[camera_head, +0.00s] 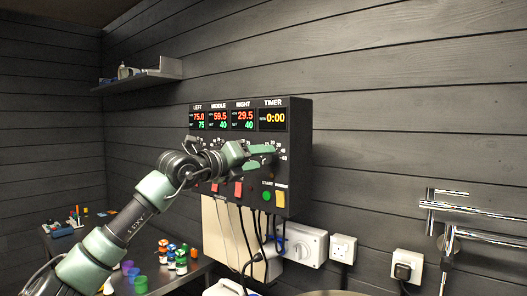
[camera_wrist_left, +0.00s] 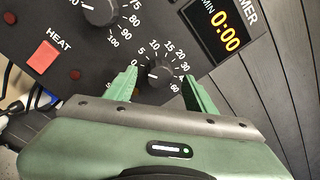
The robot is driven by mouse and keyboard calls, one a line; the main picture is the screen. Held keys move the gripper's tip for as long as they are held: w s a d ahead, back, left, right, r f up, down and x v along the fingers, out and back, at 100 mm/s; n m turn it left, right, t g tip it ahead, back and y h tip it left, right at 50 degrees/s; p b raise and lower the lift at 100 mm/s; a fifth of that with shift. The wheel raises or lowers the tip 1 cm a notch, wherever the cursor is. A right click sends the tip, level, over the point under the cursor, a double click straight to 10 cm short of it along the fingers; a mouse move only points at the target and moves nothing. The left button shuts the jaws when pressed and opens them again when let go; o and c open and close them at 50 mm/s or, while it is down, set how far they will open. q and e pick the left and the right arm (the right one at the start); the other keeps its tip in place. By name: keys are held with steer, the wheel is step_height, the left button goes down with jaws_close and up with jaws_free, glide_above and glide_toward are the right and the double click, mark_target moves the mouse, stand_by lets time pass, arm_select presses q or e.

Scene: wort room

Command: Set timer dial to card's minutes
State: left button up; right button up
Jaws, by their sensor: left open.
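The timer dial (camera_wrist_left: 159,73) is a black knob on the control panel (camera_head: 298,150), ringed by white numbers from 0 to 60. The timer display (camera_head: 272,118) reads 0:00, and it also shows in the left wrist view (camera_wrist_left: 222,38). My left gripper (camera_wrist_left: 160,85) is open, with one green finger on each side of the dial. I cannot tell whether the fingers touch it. In the head view my left gripper (camera_head: 262,158) reaches in front of the panel's right part and hides the dial. No card can be made out. My right gripper is not in view.
Another knob (camera_wrist_left: 100,10) and a red heat switch (camera_wrist_left: 42,56) sit beside the dial. A green start button (camera_head: 267,196) and a yellow button (camera_head: 280,197) lie below. Cables and white sockets (camera_head: 300,245) hang under the panel.

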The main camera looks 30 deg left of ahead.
arm_select(q)
steer(key=shift+w+d, duration=0.15)
steer(key=shift+w, duration=0.85)
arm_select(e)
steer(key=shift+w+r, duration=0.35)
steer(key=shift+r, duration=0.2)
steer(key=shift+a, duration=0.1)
arm_select(q)
jaws_close()
